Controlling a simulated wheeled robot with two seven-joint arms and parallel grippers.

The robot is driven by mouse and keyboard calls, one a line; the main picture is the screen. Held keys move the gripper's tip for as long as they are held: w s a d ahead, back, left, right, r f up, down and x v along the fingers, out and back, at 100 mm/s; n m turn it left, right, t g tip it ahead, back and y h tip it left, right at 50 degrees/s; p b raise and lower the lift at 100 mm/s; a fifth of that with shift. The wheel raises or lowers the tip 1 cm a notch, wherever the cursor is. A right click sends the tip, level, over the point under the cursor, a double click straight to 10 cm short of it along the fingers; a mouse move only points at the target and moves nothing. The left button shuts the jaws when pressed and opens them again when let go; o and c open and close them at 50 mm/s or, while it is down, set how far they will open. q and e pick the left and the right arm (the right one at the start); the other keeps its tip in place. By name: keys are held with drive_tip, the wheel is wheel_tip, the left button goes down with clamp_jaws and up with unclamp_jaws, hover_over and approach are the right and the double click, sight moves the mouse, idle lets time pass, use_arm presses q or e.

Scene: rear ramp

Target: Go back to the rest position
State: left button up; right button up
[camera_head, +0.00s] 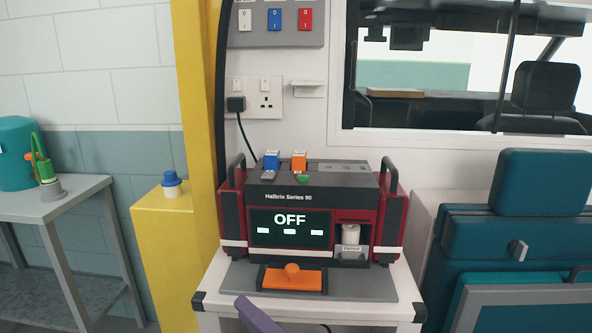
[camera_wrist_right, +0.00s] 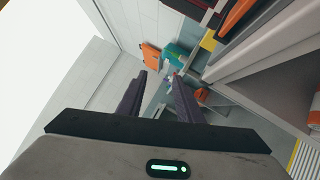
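The task names no object, only my rest position. My right gripper (camera_wrist_right: 158,76) shows in the right wrist view with its two dark purple fingers apart and nothing between them. In the head view a purple piece of my right gripper (camera_head: 258,315) comes in at the bottom edge, in front of the white stand. The rest of that arm is hidden below the frame. My left gripper is in neither view.
A red and black device (camera_head: 300,205) reading OFF stands on a white stand (camera_head: 385,312), with an orange handle (camera_head: 292,278) at its front. A yellow post (camera_head: 165,262) and grey table (camera_head: 60,208) are left; a teal seat (camera_head: 500,245) is right.

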drive_tip(key=s+d+f+m+t+h, duration=0.1)
drive_tip(key=s+d+f+m+h, duration=0.4)
drive_tip(key=d+f+m, duration=0.4)
drive_tip(key=s+d+f+m+h, duration=0.3)
drive_tip(key=d+f+m+h, duration=0.35)
drive_tip(key=f+m, duration=0.5)
drive_tip(key=s+d+f+m+g+h, duration=0.1)
drive_tip(key=s+d+f+m, duration=0.3)
drive_tip(key=s, duration=0.4)
drive_tip(key=s+d+f+m+g+h, duration=0.2)
drive_tip(key=s+d+f+m+g, duration=0.2)
drive_tip(key=s, duration=0.4)
wheel_tip(320, 180, down, 3)
drive_tip(key=shift+d+r+m, duration=0.15)
drive_tip(key=shift+d+m, duration=0.4)
drive_tip(key=shift+m, duration=0.3)
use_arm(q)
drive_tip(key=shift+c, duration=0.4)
